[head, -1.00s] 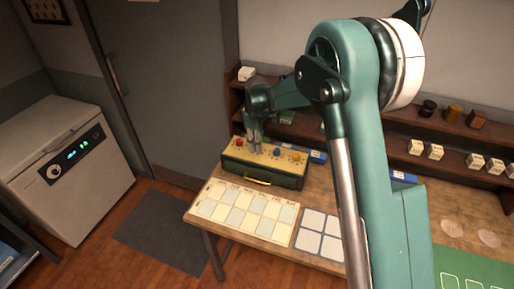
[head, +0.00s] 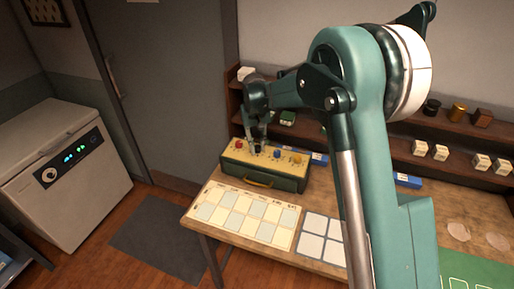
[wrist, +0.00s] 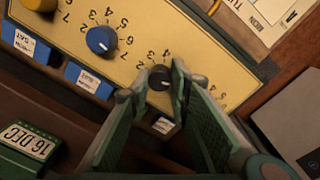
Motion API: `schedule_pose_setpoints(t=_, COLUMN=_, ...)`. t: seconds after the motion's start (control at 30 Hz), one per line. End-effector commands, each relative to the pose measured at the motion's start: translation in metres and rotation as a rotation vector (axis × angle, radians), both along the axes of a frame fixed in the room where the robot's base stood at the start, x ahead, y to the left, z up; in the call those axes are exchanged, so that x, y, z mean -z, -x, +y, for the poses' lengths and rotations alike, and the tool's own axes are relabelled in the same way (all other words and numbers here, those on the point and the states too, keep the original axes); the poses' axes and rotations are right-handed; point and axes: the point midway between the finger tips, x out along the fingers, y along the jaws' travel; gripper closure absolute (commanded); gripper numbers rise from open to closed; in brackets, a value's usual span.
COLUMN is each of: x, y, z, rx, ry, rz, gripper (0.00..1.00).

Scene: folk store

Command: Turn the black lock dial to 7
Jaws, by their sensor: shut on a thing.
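The lock box (head: 282,183) is a green case with a yellow top panel, standing on the wooden table. The black lock dial (wrist: 160,76) sits on the panel beside the blue dial (wrist: 101,40). My gripper (wrist: 158,86) is at the black dial, with one finger on each side, shut on it. A small pale mark shows on the dial, but I cannot tell which number it points to. Part of the number ring is hidden by the fingers. In the head view my gripper (head: 257,147) covers most of this dial.
Red (head: 239,143) and yellow (head: 296,158) dials are on the same panel. Blue labelled blocks (wrist: 88,82) and a green date block (wrist: 30,140) lie behind the box. A chart sheet (head: 240,212) lies in front. A shelf (head: 410,160) runs along the wall.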

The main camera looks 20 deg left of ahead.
Motion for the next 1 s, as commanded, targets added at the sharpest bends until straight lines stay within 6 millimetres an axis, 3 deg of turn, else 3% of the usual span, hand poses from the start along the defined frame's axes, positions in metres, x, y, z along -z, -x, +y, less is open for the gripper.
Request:
schedule_pose_setpoints(t=0.5, x=0.0011, y=0.0000, z=-0.0010, rx=0.435, ry=0.001, rz=0.002, gripper=0.92)
schedule_pose_setpoints(t=1.0, x=0.0006, y=0.0000, z=-0.0012, rx=0.562, ry=0.001, rz=0.001, gripper=0.92)
